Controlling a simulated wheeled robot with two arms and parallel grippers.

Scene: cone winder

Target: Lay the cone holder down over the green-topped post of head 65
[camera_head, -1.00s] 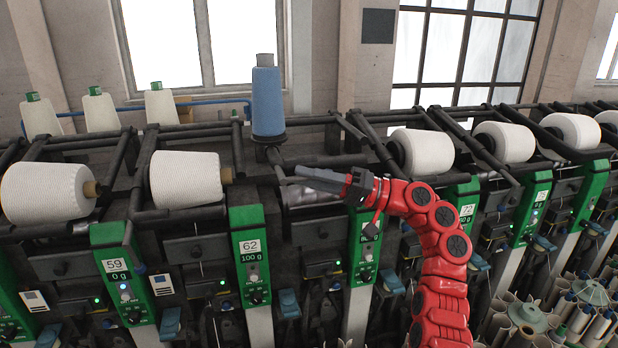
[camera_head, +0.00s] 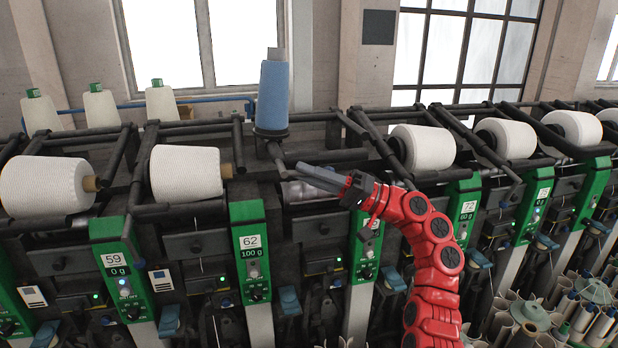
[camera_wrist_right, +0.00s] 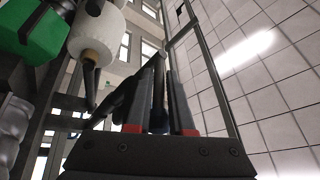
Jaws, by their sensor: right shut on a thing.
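The cone holder (camera_head: 277,156) is a dark arm with a round plate at its end. A blue cone (camera_head: 273,95) stands on the plate, its top leaning slightly right. My right gripper (camera_head: 304,170) is shut on the holder's arm, just below and right of the cone. In the right wrist view its fingers (camera_wrist_right: 166,92) close around a dark bar. My left gripper is not in view.
White cones lie on neighbouring holders, such as one (camera_head: 186,173) to the left and one (camera_head: 422,147) to the right. Dark rails run along the machine. Three white cones (camera_head: 100,107) stand behind at the left. Spools (camera_head: 570,325) crowd the lower right.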

